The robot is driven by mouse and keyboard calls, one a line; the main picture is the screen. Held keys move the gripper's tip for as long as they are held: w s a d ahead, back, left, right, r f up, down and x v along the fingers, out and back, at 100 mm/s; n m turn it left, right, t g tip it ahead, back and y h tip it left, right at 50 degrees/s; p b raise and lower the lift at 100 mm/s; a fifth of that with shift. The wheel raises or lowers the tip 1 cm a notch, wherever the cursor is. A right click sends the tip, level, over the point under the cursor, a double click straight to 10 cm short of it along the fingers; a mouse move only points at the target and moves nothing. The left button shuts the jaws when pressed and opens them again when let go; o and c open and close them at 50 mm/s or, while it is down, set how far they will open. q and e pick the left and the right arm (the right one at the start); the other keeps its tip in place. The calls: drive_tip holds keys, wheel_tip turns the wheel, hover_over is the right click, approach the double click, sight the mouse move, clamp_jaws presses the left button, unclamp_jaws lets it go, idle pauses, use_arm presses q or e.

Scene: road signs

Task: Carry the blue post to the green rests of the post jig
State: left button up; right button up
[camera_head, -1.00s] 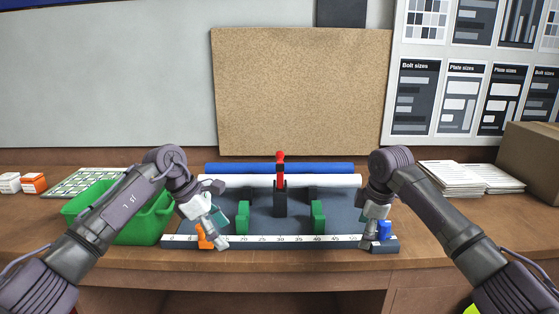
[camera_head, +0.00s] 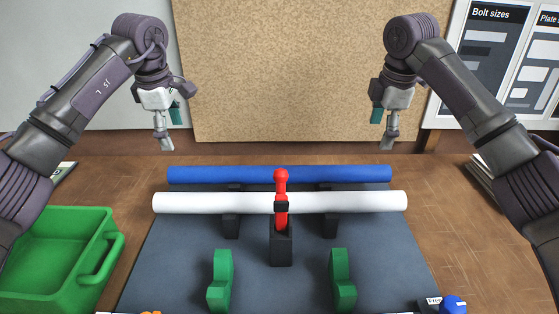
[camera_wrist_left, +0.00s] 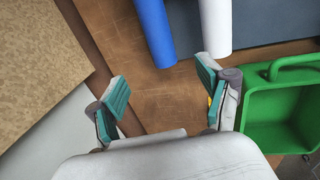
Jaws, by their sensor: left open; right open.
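The blue post (camera_head: 280,174) lies across the back of the grey post jig (camera_head: 180,262), behind a white post (camera_head: 230,203). The left end of the blue post also shows in the left wrist view (camera_wrist_left: 155,30). Two green rests (camera_head: 220,282) (camera_head: 342,282) stand empty at the front of the jig. My left gripper (camera_head: 169,126) is open and empty, above the blue post's left end; its spread fingers show in the left wrist view (camera_wrist_left: 162,80). My right gripper (camera_head: 384,126) is open and empty, above the post's right end.
A red lever (camera_head: 281,192) on a dark block (camera_head: 281,245) stands mid-jig, in front of the white post. Black supports (camera_head: 231,228) (camera_head: 329,228) are under the white post. A green bin (camera_head: 55,262) is at left. A blue knob (camera_head: 453,304) sits front right.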

sight(185, 169)
use_arm(q)
drive_tip(key=shift+s, duration=0.2)
use_arm(e)
drive_tip(key=shift+s+r, duration=0.1)
drive_tip(key=shift+s, duration=0.1)
use_arm(q)
drive_tip(key=w+f, duration=0.1)
drive_tip(key=f, duration=0.3)
drive_tip(key=w+f, duration=0.1)
drive_tip(key=f, duration=0.4)
drive_tip(key=w+f, duration=0.1)
drive_tip(key=f, duration=0.3)
drive_tip(key=shift+f, duration=0.2)
use_arm(e)
drive_tip(key=w+f, duration=0.1)
drive_tip(key=f, duration=0.3)
drive_tip(key=w+f, duration=0.1)
drive_tip(key=f, duration=0.4)
drive_tip(key=w+f, duration=0.1)
drive_tip(key=f, duration=0.3)
drive_tip(key=shift+f, duration=0.35)
use_arm(q)
drive_tip(key=shift+c, duration=0.3)
use_arm(e)
drive_tip(key=shift+c, duration=0.3)
use_arm(q)
clamp_jaws()
use_arm(e)
drive_tip(key=shift+r, duration=0.1)
clamp_jaws()
